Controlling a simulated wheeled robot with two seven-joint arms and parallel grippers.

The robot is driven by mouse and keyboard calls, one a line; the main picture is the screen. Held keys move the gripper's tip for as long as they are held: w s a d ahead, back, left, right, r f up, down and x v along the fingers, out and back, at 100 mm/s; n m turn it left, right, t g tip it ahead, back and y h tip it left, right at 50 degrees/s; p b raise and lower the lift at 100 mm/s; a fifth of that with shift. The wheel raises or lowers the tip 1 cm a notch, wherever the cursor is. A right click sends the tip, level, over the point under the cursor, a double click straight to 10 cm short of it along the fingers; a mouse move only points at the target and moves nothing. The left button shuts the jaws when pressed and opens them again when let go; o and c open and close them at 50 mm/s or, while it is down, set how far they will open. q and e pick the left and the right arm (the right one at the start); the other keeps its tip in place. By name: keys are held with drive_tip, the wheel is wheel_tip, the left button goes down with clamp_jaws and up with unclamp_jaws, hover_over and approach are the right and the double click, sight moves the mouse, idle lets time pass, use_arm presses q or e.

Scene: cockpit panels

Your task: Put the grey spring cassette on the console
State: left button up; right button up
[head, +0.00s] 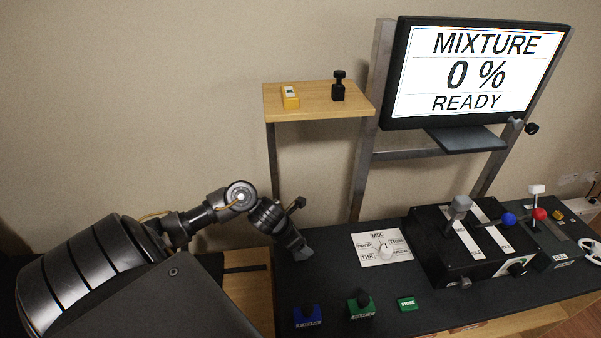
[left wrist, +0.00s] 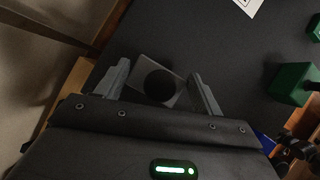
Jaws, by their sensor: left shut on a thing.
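My left gripper (head: 302,250) is low over the left end of the dark console top (head: 335,270), left of the white card. In the left wrist view, its two fingers (left wrist: 158,92) are shut on a grey block with a round black knob, the grey spring cassette (left wrist: 144,68). The knob faces the wrist camera. In the head view the cassette is hard to tell from the gripper. I cannot tell whether its underside touches the console top. My right gripper is not in view.
A blue block (head: 308,316), a green block (head: 360,304) and a flat green tag (head: 407,303) lie along the front. A white dial card (head: 382,256) and a black lever unit (head: 440,262) are to the right. A wooden shelf (head: 315,105) and a monitor (head: 475,75) stand behind.

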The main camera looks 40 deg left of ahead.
use_arm(q)
drive_tip(key=shift+f, duration=0.1)
drive_tip(key=o, duration=1)
drive_tip(key=shift+o, duration=0.2)
drive_tip(key=shift+r, duration=0.2)
drive_tip(key=shift+s+a+r, duration=0.1)
drive_tip(key=shift+s+r, duration=0.1)
drive_tip(key=shift+r, duration=0.15)
drive_tip(key=v, duration=1.1)
drive_tip(key=shift+p, duration=0.3)
